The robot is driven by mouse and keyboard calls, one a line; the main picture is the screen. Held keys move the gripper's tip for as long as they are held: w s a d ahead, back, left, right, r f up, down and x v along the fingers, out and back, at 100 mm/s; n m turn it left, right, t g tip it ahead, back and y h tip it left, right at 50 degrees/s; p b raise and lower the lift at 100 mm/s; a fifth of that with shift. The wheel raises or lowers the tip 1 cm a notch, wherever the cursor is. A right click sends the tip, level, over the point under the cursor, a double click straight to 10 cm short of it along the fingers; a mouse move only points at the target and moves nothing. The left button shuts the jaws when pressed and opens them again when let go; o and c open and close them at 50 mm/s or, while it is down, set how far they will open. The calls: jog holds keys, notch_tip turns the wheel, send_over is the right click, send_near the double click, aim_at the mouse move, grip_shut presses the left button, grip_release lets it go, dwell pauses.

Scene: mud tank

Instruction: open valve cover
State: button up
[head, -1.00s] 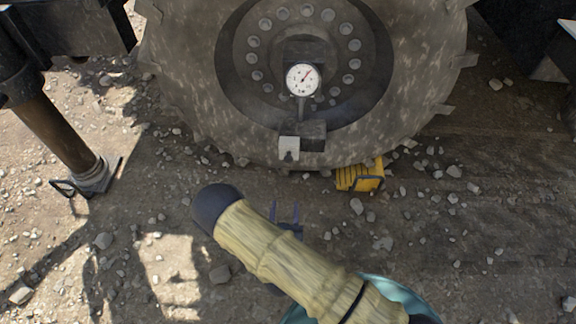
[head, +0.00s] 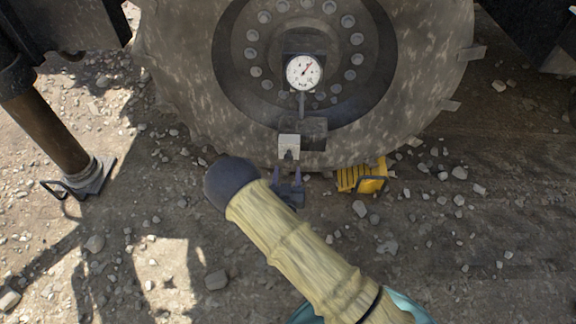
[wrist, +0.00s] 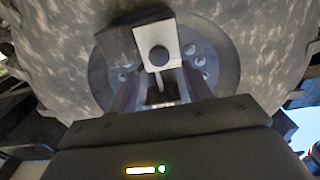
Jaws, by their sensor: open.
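The valve cover appears as a small pale block (head: 289,145) at the front of a dark box (head: 315,132), below a round white dial gauge (head: 304,71) on the wheel. In the wrist view the pale cover (wrist: 156,41) has a dark round spot on its face. My gripper (head: 288,176) is open and empty, its two dark fingers pointing up just below the cover. In the wrist view the fingers (wrist: 158,84) stand apart below the cover. I cannot tell whether they touch it.
The large muddy wheel (head: 190,75) stands behind the cover. A yellow wheel chock (head: 362,177) sits at its base on the right. A brown support leg (head: 48,130) stands at left on a foot plate. The ground is gravel with loose stones.

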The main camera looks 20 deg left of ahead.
aim_at(288, 159)
jog(key=b+x, duration=0.1)
jog(key=x, duration=0.3)
jog(key=shift+w+f+b, duration=0.1)
jog(key=shift+f+b, duration=0.05)
jog(key=shift+b, duration=0.2)
jog(key=shift+w+a, duration=0.1)
jog(key=shift+w, duration=0.4)
grip_shut()
